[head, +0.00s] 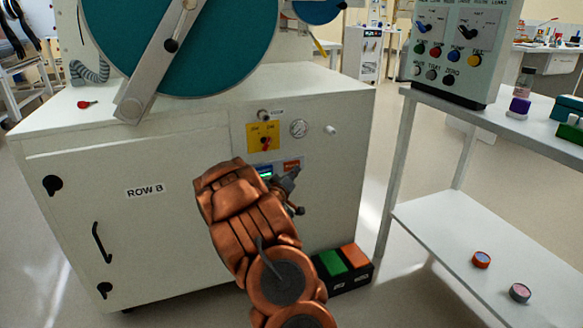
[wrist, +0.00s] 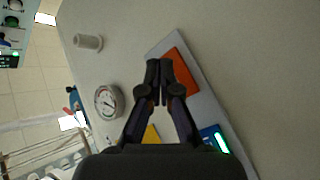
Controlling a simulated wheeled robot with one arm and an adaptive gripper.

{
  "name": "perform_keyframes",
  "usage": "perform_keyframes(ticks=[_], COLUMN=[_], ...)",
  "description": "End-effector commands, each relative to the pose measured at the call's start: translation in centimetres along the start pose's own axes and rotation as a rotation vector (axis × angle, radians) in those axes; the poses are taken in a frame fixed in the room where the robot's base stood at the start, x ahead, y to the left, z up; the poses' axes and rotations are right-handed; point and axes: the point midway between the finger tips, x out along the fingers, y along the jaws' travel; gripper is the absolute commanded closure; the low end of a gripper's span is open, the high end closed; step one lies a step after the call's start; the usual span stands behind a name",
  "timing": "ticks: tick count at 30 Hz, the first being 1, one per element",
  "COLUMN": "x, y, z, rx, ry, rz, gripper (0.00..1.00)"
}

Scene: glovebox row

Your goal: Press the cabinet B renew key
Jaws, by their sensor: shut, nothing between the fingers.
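The white cabinet marked ROW B (head: 145,190) fills the left and middle of the head view. Its front has a small panel with an orange-red key (head: 291,165) and a lit green display (head: 266,174). Any lettering on the key is too small to read. In the wrist view the orange-red key (wrist: 182,72) sits on a pale plate, with the blue-framed display (wrist: 214,138) below it. My gripper (wrist: 159,70) is shut and empty, its tips overlapping the key's left side. Whether they touch it I cannot tell. In the head view my gripper (head: 291,180) is partly hidden by my arm.
A box with green and orange blocks (head: 340,268) stands on the floor. A shelved table (head: 450,230) is at the right.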

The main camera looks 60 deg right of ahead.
Motion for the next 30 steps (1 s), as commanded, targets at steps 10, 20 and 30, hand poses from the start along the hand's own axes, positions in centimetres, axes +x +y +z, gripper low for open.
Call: perform_keyframes(ticks=[10,20,30], x=[0.00,0.22,0.58], y=[0.00,-0.06,-0.35], z=[0.01,-0.26,-0.38], rx=[0.000,0.000,0.000], ry=[0.000,0.000,0.000], rz=[0.000,-0.001,0.000], gripper=[1.00,1.00,1.00])
